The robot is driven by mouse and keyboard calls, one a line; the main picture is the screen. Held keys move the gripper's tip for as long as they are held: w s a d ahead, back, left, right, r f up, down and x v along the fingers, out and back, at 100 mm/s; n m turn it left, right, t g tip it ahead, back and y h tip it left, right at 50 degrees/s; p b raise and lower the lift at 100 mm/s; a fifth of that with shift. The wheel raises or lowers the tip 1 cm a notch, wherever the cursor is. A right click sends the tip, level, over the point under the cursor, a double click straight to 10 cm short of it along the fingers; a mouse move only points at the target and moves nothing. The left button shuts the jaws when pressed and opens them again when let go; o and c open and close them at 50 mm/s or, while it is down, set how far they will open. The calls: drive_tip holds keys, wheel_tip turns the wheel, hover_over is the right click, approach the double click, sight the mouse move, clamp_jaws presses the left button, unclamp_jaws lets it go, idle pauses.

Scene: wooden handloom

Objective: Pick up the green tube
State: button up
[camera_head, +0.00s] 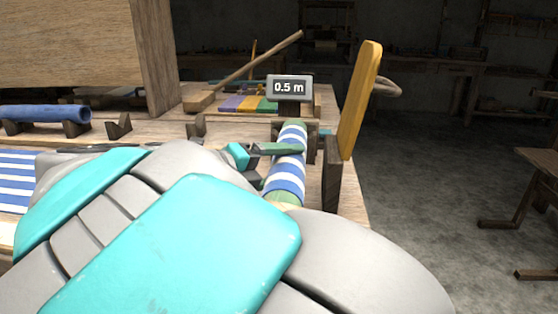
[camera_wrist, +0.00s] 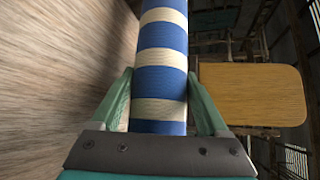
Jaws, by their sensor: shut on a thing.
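My gripper (camera_head: 284,149) is shut on a roll of blue-and-white striped cloth (camera_head: 284,182). In the wrist view the two green fingers of my gripper (camera_wrist: 159,80) press on both sides of the striped roll (camera_wrist: 160,55). Pale green shows at the roll's ends in the head view, which may be the green tube under the cloth; most of the tube is hidden. The roll's near end is cut off by my arm. I cannot tell whether the roll is clear of its supports.
A yellow wooden paddle (camera_head: 360,100) stands right of the roll, close by. A dark blue tube (camera_head: 45,113) lies in a wooden cradle at left, with an empty cradle (camera_head: 119,125) beside it. A "0.5 m" display (camera_head: 289,87) stands behind. Open floor (camera_head: 440,200) lies right.

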clamp_jaws()
wheel_tip(320, 180, up, 18)
idle(0.7)
